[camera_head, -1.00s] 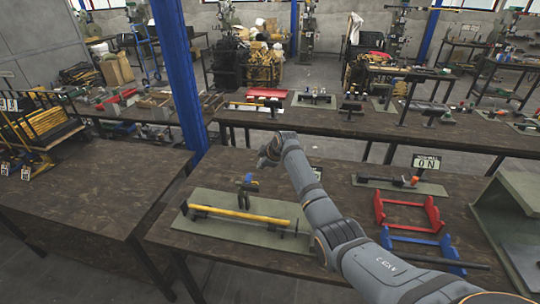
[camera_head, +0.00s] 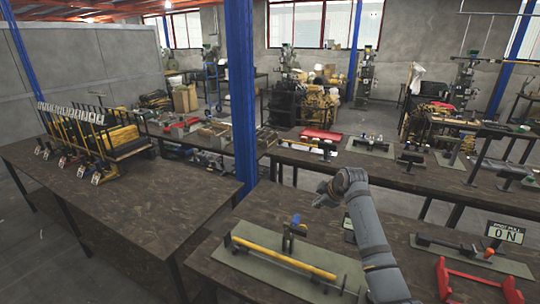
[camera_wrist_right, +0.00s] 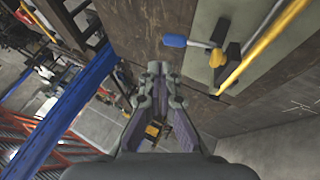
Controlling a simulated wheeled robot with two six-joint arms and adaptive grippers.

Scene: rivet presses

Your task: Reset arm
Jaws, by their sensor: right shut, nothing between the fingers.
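My right arm (camera_head: 372,240) reaches up from the lower right in the head view. Its gripper (camera_head: 322,196) is above the near workbench, beyond a press jig with a yellow bar (camera_head: 280,258) on a grey-green plate (camera_head: 235,262). In the right wrist view the gripper's fingers (camera_wrist_right: 160,72) are together with nothing between them. The jig's blue-tipped lever (camera_wrist_right: 175,41) and yellow bar (camera_wrist_right: 262,42) show to the right of the fingers, apart from them. My left gripper is in neither view.
A blue post (camera_head: 240,90) stands behind the near bench. A left bench (camera_head: 110,205) has mostly bare top and a rack of yellow-handled tools (camera_head: 95,135). A red frame (camera_head: 475,283) and an "ON" sign (camera_head: 505,234) are at right.

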